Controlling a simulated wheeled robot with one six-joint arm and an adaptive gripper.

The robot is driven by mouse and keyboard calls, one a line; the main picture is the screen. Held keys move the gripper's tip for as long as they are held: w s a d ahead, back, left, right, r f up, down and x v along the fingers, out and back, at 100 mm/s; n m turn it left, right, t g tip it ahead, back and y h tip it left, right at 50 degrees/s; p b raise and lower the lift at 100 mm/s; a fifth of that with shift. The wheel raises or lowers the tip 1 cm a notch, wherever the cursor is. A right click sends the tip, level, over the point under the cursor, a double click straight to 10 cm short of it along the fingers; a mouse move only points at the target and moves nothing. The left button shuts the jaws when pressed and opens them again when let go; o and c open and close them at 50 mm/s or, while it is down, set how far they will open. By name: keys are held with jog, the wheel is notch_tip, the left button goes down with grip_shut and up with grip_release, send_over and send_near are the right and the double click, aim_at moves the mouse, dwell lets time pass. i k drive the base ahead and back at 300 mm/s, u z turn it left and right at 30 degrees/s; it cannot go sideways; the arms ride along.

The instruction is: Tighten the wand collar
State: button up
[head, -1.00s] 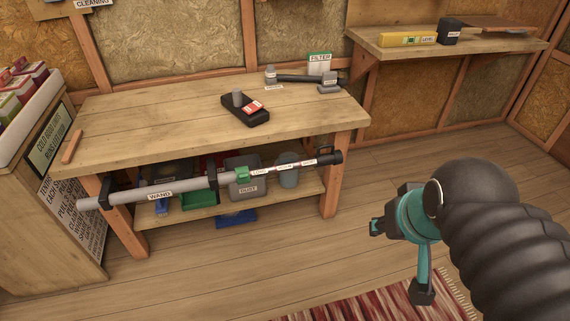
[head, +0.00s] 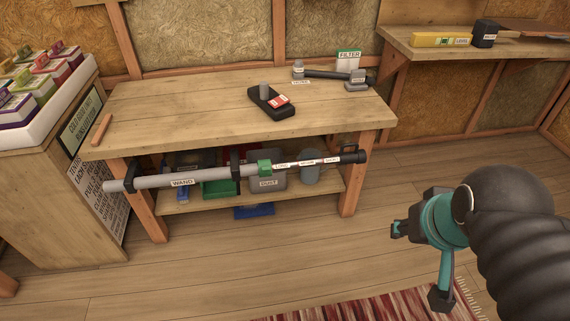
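The wand (head: 200,180) is a long grey tube held level along the front of the workbench by dark brackets (head: 235,164). Its green collar (head: 264,167) sits right of the middle, between the thick grey tube and a thinner white section (head: 310,161) with labels. The wand's right end is black. My gripper (head: 397,229) is at the lower right, over the floor, apart from the wand and collar. Its fingers look small and dark, and whether they are open or shut is unclear. Nothing is visibly held.
The workbench (head: 180,100) carries a black device (head: 272,102), a hose piece (head: 325,74) and a filter box (head: 348,60). A dust bin (head: 268,184) stands on its lower shelf. A wall shelf (head: 450,42) is at the upper right.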

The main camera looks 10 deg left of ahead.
aim_at(265, 169)
jog(key=z, duration=0.5)
jog(key=k, duration=1.1)
jog(key=u, duration=0.7)
jog(key=i, duration=1.15)
jog(key=u, duration=0.4)
